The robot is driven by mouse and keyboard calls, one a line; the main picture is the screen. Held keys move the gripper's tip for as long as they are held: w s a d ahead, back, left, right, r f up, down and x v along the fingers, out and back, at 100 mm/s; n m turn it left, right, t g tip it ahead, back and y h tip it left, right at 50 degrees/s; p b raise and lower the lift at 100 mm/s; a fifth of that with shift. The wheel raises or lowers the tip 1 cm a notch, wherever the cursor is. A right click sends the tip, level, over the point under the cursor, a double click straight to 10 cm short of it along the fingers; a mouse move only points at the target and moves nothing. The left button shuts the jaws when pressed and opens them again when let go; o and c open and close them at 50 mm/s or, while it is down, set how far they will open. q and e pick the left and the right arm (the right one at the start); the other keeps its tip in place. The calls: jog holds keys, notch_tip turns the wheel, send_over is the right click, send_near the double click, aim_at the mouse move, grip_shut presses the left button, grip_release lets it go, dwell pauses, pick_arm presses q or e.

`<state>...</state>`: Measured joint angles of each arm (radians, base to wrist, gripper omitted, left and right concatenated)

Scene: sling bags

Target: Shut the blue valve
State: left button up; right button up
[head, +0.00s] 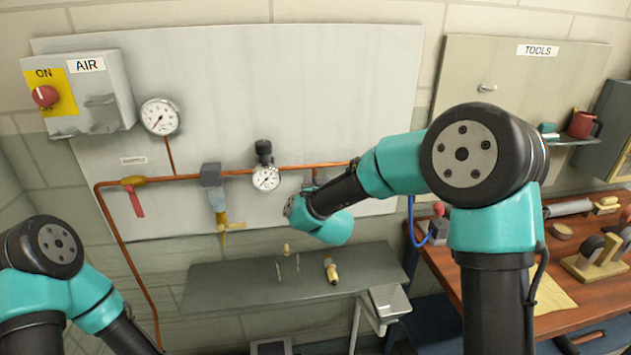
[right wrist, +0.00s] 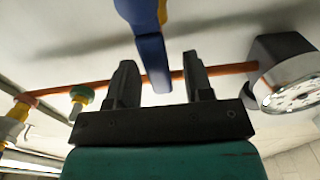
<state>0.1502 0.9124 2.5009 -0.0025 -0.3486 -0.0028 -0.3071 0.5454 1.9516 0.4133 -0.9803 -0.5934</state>
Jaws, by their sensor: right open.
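In the right wrist view, the blue valve's lever (right wrist: 152,50) hangs down from the top edge, with a bit of yellow body beside it. My right gripper (right wrist: 160,62) is open, with one finger on each side of the lever's free end. Gaps show between the lever and both fingers. In the head view my right forearm and wrist (head: 325,215) cover the blue valve and the gripper's fingers. My left arm (head: 60,265) is low at the left; its gripper is out of the frame.
A shelf (head: 225,290) below holds small fittings. A wooden bench (head: 550,235) with tools stands at right.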

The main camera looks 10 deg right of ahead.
jog(key=shift+w, duration=0.8)
jog(key=shift+c, duration=0.3)
grip_shut()
